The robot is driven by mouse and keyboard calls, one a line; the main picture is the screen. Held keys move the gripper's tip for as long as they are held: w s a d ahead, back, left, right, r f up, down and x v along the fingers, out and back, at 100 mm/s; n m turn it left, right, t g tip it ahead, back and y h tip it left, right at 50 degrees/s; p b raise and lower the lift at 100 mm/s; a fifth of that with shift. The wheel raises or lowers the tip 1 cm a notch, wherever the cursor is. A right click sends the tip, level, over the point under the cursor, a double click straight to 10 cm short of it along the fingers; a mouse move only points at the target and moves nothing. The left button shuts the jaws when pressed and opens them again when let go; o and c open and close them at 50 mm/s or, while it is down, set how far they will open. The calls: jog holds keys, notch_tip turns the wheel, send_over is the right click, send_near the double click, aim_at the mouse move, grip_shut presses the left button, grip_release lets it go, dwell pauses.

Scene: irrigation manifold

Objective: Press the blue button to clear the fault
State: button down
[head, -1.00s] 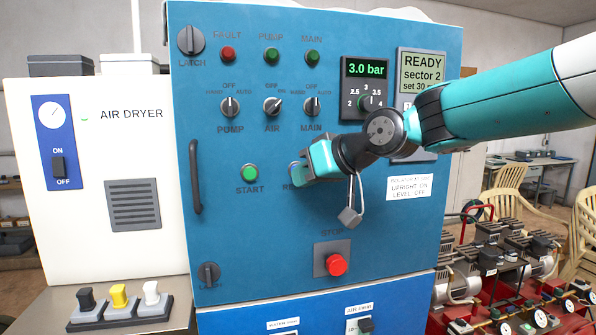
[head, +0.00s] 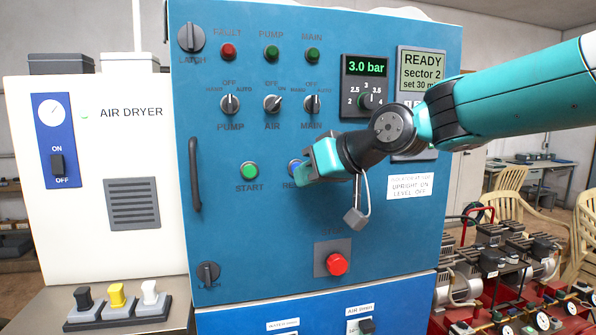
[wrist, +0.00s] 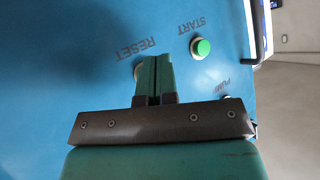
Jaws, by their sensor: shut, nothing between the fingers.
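The blue button (head: 294,167) sits on the blue panel above the RESET label, right of the green START button (head: 249,171). My gripper (head: 307,172) is just right of it in the head view and covers part of it and of its label. In the wrist view the shut fingers (wrist: 153,60) point at the panel beside the button's pale rim (wrist: 138,70), which they partly hide. I cannot tell whether fingertips and button touch. The FAULT lamp (head: 228,52) is red; the display (head: 422,70) reads READY, sector 2.
A red STOP button (head: 337,264) is below my gripper. Selector knobs for PUMP, AIR and MAIN (head: 312,104) are above it. A door handle (head: 195,174) stands out at the panel's left. The panel face between START and STOP is clear.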

jog(key=shift+s+d+b, duration=0.25)
jog(key=shift+s+b, duration=0.25)
jog(key=shift+s, duration=0.3)
jog(key=shift+s+d+b, duration=0.2)
jog(key=shift+s+b, duration=0.25)
jog(key=shift+s, duration=0.35)
jog(key=shift+s+d+b, duration=0.25)
jog(key=shift+s+b, duration=0.25)
jog(key=shift+s, duration=0.3)
jog(key=s+d+f+g+h, duration=0.2)
jog(key=s+d+f, duration=0.2)
jog(key=s+f, duration=0.2)
jog(key=s+d+f+g+h, duration=0.2)
jog(key=s+d+f, duration=0.3)
jog(key=s, duration=0.6)
jog(key=s+d+f+m+g+h, duration=0.1)
jog(key=s+d+f+g, duration=0.2)
jog(key=s, duration=0.6)
notch_tip(320, 180, down, 4)
jog(key=shift+s+d+r+h, duration=0.15)
jog(key=shift+d+h, duration=0.25)
jog(key=shift+d, duration=0.55)
